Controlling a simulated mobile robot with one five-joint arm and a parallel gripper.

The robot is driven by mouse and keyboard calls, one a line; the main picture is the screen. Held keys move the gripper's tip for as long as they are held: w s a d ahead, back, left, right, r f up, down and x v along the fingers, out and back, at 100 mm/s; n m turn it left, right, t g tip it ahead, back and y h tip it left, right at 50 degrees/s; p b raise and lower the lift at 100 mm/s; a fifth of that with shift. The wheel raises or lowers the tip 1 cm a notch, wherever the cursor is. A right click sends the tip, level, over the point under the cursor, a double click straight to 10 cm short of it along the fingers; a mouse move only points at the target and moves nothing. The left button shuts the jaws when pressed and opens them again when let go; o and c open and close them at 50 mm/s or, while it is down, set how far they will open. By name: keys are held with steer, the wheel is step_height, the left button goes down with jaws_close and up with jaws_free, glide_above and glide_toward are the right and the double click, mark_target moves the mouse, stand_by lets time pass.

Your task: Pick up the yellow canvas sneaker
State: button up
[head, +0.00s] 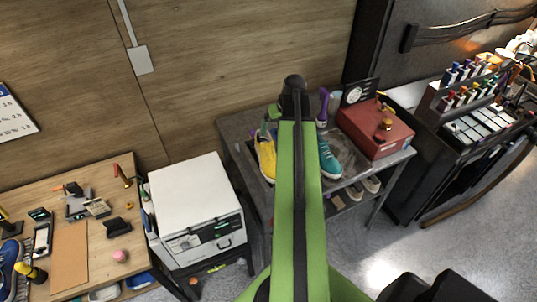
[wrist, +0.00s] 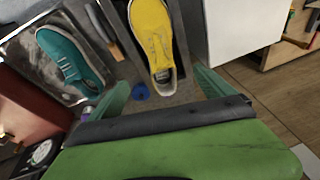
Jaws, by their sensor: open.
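The yellow canvas sneaker (head: 266,157) stands on the grey bench (head: 234,128), just left of my green arm in the head view, which may hide part of it. My gripper is open, with a green finger toward each side of that end, and nothing is held. The fingers look short of the shoe, but I cannot tell the height gap. In the head view my arm hides most of the gripper.
A teal sneaker (head: 328,160) stands beside it, on a grey tray (wrist: 30,52). A red box (head: 376,128) is at the bench's right end. A white cabinet (head: 193,195) stands close on the left. A brush (wrist: 103,28) lies between the shoes.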

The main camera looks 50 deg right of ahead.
mark_target(270, 148)
steer(key=b+x, duration=1)
steer(key=x, duration=0.2)
steer(key=shift+d+f+b, duration=0.1)
steer(key=shift+b, duration=0.3)
steer(key=b+x, duration=0.5)
steer(key=shift+s+f, duration=0.1)
steer(key=shift+r, duration=0.2)
steer(key=shift+c, duration=0.3)
steer(key=c, duration=1.8)
